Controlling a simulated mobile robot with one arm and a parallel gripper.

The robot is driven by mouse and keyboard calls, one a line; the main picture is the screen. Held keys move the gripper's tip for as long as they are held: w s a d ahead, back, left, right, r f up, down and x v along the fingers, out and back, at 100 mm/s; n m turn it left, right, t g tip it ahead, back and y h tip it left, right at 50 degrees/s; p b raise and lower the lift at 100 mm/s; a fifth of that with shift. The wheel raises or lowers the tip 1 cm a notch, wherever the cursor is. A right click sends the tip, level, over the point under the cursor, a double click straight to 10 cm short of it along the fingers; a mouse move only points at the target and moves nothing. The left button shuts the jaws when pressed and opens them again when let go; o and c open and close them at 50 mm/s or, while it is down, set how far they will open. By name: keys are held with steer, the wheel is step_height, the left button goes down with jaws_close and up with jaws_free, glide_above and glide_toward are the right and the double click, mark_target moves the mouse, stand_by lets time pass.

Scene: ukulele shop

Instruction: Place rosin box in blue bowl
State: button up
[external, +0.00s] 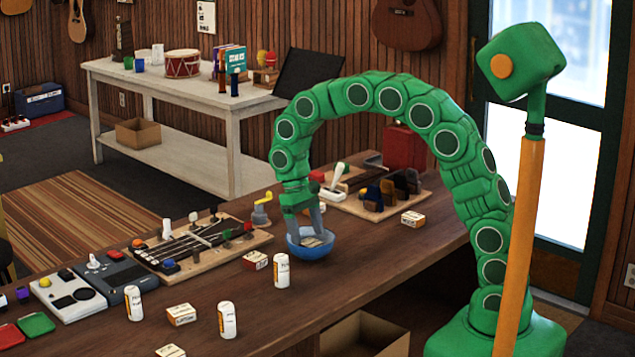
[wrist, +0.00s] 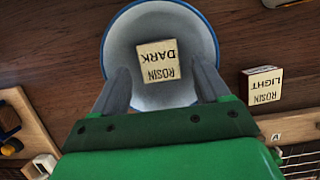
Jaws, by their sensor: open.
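The blue bowl (external: 310,247) stands on the dark wooden counter, and from above it shows in the wrist view (wrist: 111,50) with a pale inside. A small cream rosin box marked "ROSIN DARK" (wrist: 158,61) lies inside the bowl; its top also shows in the external view (external: 313,241). My gripper (external: 312,228) points down into the bowl. In the wrist view my gripper (wrist: 160,78) is open, with a finger on each side of the box and gaps between them. A second box, marked "ROSIN LIGHT" (wrist: 261,87), with red sides, sits on the counter outside the bowl.
White cylinders (external: 281,270) and several more small boxes (external: 182,314) stand on the counter nearby. A fretboard on a wooden board (external: 205,243) lies left of the bowl. Another board with blocks (external: 370,200) lies behind it. Bare counter lies right of the bowl.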

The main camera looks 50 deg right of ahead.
steer(key=v, duration=1)
steer(key=shift+r, duration=0.15)
steer(key=s+d+r+t, duration=0.1)
steer(key=s+d, duration=0.5)
steer(key=s, duration=0.3)
steer(key=s+d+r, duration=0.2)
steer(key=s+d, duration=0.4)
steer(key=s, duration=0.3)
steer(key=s+d+f, duration=0.2)
steer(key=s, duration=0.7)
steer(key=s+d+f, duration=0.3)
steer(key=s, duration=0.7)
steer(key=shift+s+f+t, duration=0.3)
steer(key=shift+t, duration=0.1)
